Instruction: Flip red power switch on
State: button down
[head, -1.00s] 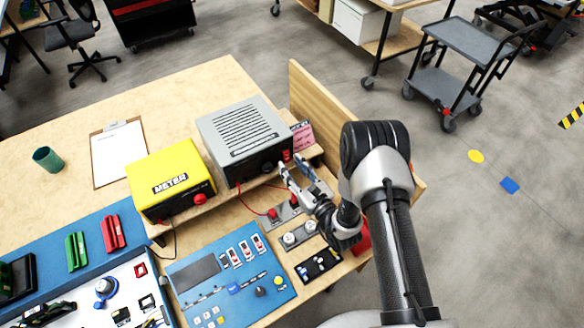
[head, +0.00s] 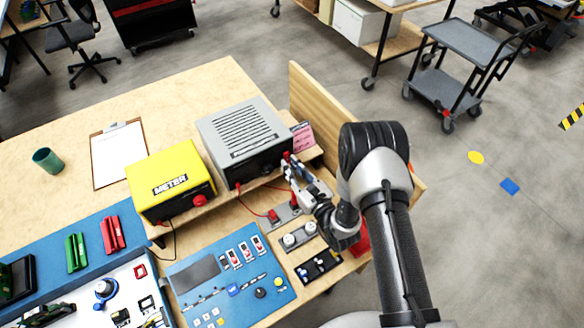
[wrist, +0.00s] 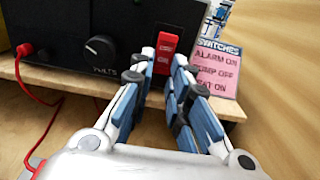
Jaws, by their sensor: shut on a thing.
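The red power switch (wrist: 168,42) is on the dark front panel of the grey power supply (head: 243,130), right of its VOLTS knob (wrist: 100,48). In the wrist view it shows at and between my fingertips. My gripper (wrist: 167,65) is shut on the switch, one finger on each side, its lower part hidden by the fingers. In the head view my gripper (head: 288,163) reaches the right end of the power supply's front, and the switch is mostly hidden. The switch's lettering is too small to read, so I cannot tell its position.
The pink switch list card (wrist: 216,72) stands just right of my fingers. A red lead (wrist: 38,95) hangs from the panel at left. The yellow meter (head: 170,183) shares the wooden shelf. A blue control panel (head: 235,310) lies in front. A wooden board (head: 325,105) edges the bench.

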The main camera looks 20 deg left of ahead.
jog(key=y+b, duration=0.1)
jog(key=b, duration=0.2)
jog(key=f+t+y+b, duration=0.1)
jog(key=b, duration=0.2)
jog(key=shift+w+a+t, duration=0.15)
jog(key=shift+a+t, duration=0.1)
jog(key=shift+t, duration=0.05)
jog(key=shift+r, duration=0.15)
jog(key=c, duration=1.5)
grip_release()
notch_tip(320, 180, up, 10)
